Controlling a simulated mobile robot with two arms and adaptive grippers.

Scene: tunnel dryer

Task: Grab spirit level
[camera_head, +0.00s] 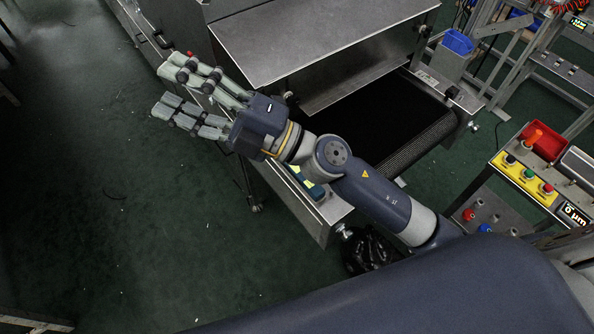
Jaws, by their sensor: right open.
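I cannot make out a spirit level for certain. A small blue and pale-yellow object (309,184) lies on the metal ledge along the dryer's side, partly hidden under my right arm; I cannot tell what it is. My right gripper (163,93) is open and empty, its grey fingers spread and pointing to the left. It is up and to the left of that object, in front of the dryer's side and the floor. My left gripper is not in view.
The dryer (300,45) with its dark belt (385,115) fills the upper middle. At right stands a cart with a yellow button box (523,181) and a red bin (546,146). A blue bin (458,43) sits beyond the belt. The green floor (140,220) at left is mostly clear.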

